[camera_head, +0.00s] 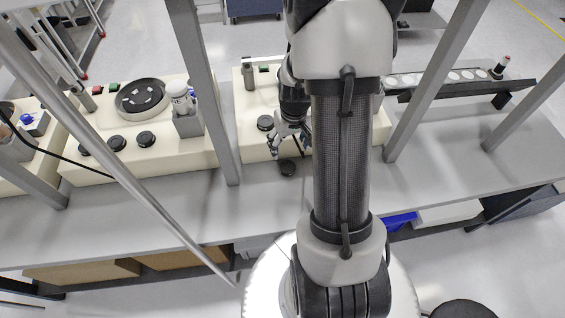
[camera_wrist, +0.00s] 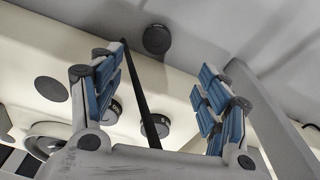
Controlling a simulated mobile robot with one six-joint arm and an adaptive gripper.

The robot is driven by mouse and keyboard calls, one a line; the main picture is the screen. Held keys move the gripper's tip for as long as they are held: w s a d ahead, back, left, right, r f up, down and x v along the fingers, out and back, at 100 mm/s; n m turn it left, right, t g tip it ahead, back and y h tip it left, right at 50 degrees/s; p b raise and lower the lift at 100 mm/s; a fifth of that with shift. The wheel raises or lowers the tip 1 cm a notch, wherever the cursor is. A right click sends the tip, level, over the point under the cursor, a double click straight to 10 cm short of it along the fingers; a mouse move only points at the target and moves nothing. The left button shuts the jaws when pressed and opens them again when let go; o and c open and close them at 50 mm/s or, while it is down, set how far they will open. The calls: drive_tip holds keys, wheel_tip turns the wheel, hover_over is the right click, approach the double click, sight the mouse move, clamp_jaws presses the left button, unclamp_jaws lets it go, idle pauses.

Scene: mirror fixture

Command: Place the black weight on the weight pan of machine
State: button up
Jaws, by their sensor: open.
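The black weight (camera_head: 288,168) is a small dark disc lying on the grey bench just in front of the middle cream machine (camera_head: 252,141). It also shows as a black disc (camera_wrist: 157,39) in the wrist view, beyond the fingertips and roughly between them. My gripper (camera_head: 288,147) is above the bench's machine edge, close to the weight and apart from it. In the wrist view my gripper (camera_wrist: 160,68) has its two blue-padded fingers wide apart with no weight between them. My arm hides much of the middle machine, and I cannot make out its weight pan for certain.
Black knobs (camera_wrist: 155,126) sit on the machine near the fingers. A dark thin rod or cable (camera_wrist: 139,95) crosses between the fingers. Grey frame posts (camera_head: 207,95) rise from the bench. Another cream machine (camera_head: 180,150) stands left. The bench is clear at front right (camera_head: 440,165).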

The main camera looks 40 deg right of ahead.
drive_tip(key=b, duration=0.3)
hover_over(287, 166)
drive_tip(key=s, duration=0.1)
drive_tip(key=f, duration=0.9)
drive_tip(key=shift+a+f, duration=0.2)
drive_tip(key=shift+a, duration=0.2)
drive_tip(key=f, duration=0.1)
drive_tip(key=f+b, duration=0.1)
drive_tip(key=f, duration=0.3)
drive_tip(key=shift+w+d+f+b, duration=0.1)
drive_tip(key=shift+w+d+b, duration=0.25)
drive_tip(key=shift+d, duration=0.05)
drive_tip(key=c, duration=1.6)
drive_tip(key=shift+r+p, duration=3.05)
drive_tip(key=shift+r, duration=7.1)
